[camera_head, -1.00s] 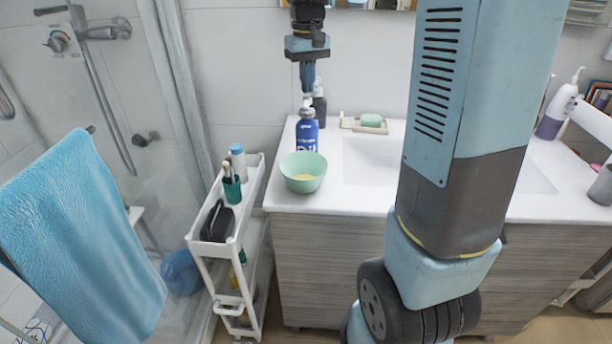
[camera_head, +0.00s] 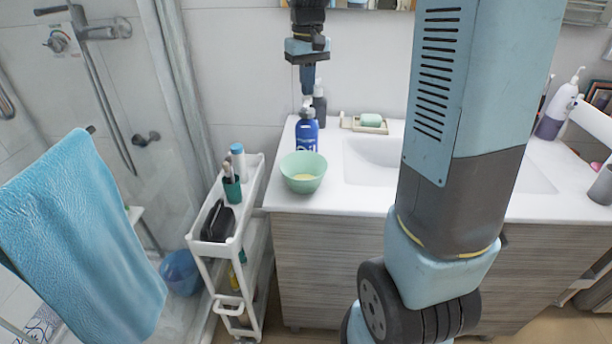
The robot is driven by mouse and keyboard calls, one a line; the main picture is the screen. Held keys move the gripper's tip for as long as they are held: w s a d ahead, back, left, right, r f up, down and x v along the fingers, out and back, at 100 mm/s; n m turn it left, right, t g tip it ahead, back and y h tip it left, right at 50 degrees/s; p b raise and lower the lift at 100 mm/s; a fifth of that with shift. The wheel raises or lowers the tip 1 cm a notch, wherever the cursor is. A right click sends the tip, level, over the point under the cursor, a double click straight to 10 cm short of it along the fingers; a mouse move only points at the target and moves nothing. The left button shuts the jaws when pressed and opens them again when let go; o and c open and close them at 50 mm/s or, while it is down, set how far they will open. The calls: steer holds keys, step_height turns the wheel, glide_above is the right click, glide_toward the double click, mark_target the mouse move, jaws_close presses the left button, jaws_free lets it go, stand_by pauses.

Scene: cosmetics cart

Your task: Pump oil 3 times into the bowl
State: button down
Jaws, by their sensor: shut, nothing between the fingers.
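A blue pump bottle (camera_head: 307,133) stands upright on the white countertop, just behind the mint-green bowl (camera_head: 302,173). My gripper (camera_head: 307,90) points down above the bottle's pump head (camera_head: 307,106), fingers shut and empty. The fingertips are at or very near the pump head; whether they touch cannot be told at this size.
A grey dispenser (camera_head: 319,103) stands close behind the bottle. A soap dish (camera_head: 364,125) with green soap and the sink (camera_head: 372,160) lie to the right. A white cart (camera_head: 252,205) with bottles stands left of the counter.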

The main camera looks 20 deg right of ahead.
steer(key=shift+f, duration=0.95)
steer(key=shift+r, duration=1.4)
steer(key=shift+r, duration=3)
